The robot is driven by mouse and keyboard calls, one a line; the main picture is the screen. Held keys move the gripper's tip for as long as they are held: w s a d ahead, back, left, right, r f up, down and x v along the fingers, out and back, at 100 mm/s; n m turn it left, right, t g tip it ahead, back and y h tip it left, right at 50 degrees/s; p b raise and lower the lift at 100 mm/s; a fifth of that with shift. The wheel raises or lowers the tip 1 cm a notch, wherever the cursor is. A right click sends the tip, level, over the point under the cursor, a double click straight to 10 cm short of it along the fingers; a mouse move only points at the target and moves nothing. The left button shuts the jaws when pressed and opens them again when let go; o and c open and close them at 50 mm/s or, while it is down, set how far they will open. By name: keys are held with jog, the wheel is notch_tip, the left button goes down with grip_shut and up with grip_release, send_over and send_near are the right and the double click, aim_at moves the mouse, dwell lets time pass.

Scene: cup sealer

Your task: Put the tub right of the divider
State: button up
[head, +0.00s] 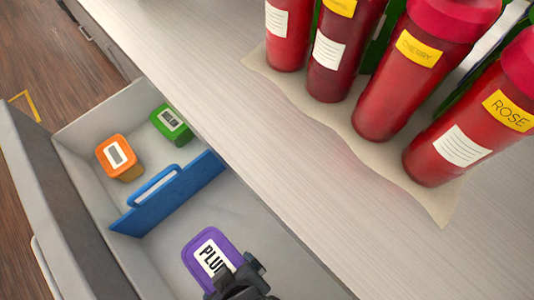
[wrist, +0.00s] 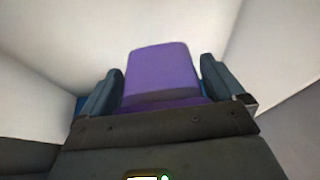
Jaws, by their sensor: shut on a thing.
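A purple tub (head: 205,250) with a white label, partly readable as "PLU", is in the open drawer, on the right side of the blue divider (head: 172,192) in the head view. My gripper (head: 240,272) is shut on the tub and covers its lower right part. In the wrist view the purple tub (wrist: 158,70) sits between the two dark fingers of my gripper (wrist: 160,85). I cannot tell whether the tub touches the drawer floor.
An orange tub (head: 120,158) and a green tub (head: 172,125) stand left of the divider. The drawer's front wall (head: 45,200) and the counter edge (head: 240,185) flank the drawer. Several red bottles (head: 410,65) stand on a mat on the counter.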

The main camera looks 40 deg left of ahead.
jog(key=shift+a+f, duration=0.1)
jog(key=shift+f, duration=4.85)
jog(key=shift+f+b, duration=0.1)
jog(key=shift+b, duration=0.2)
jog(key=o, duration=1)
jog(key=p+v, duration=0.1)
jog(key=v, duration=1.1)
